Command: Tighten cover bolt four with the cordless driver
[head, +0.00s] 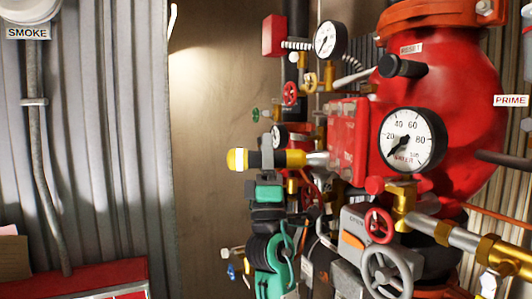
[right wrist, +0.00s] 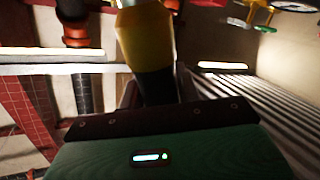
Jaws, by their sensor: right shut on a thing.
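My right gripper (head: 266,158) is shut around the yellow-and-black cordless driver (head: 293,158). The driver lies about level, its silver front end pointing right, close to the red cover block (head: 348,140). I cannot tell whether its tip touches a bolt. My left gripper is not in view.
A large white gauge (head: 411,140) and a red riser body (head: 450,110) crowd the right. Red and grey handwheels (head: 386,271) sit below, with brass pipework. A corrugated wall (head: 90,130) and a red box (head: 85,280) are at left. Clear space lies left of the driver.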

